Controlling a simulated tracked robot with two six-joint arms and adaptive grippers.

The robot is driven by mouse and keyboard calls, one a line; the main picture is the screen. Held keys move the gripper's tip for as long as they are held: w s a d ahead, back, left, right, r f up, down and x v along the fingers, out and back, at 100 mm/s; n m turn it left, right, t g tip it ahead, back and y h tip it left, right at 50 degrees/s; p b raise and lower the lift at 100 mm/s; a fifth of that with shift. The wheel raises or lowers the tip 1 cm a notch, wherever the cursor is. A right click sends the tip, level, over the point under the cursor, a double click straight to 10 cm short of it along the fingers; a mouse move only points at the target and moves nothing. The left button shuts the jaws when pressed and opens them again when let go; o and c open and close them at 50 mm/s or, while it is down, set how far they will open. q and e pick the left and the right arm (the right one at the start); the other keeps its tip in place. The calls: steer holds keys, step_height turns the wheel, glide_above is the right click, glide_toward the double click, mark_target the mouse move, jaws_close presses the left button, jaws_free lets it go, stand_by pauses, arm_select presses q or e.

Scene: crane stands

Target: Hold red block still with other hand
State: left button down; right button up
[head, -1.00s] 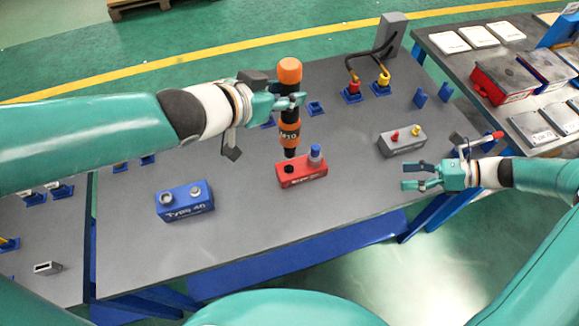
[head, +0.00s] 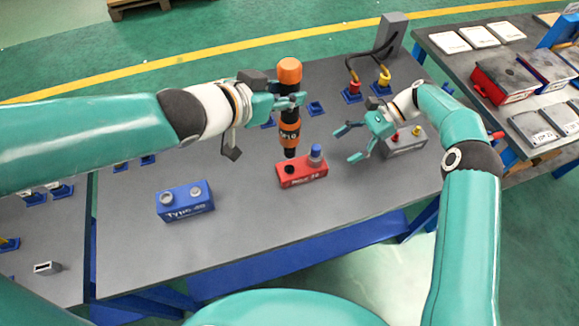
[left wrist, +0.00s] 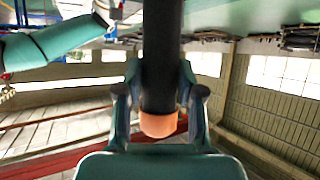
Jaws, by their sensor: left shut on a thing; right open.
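The red block (head: 302,172) sits on the grey table near its middle, with a blue-topped fitting (head: 315,153) at its right and a dark hole at its left. My left gripper (head: 290,102) is shut on an upright black and orange tool (head: 289,72). The tool's lower end is at or just above the left of the red block; I cannot tell if they touch. The tool (left wrist: 160,70) also shows between the fingers in the left wrist view. My right gripper (head: 350,143) is open and empty, right of the red block and apart from it.
A blue block (head: 185,201) stands left on the table (head: 240,235). A grey block (head: 404,143) with red and yellow fittings is partly behind my right gripper. A grey post (head: 393,33) with cables stands at the back. The table front is clear.

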mark_target(324, 160)
steer(key=shift+x, duration=4.1)
steer(key=shift+d, duration=0.1)
steer(key=c, duration=1.2)
steer(key=shift+c, duration=0.2)
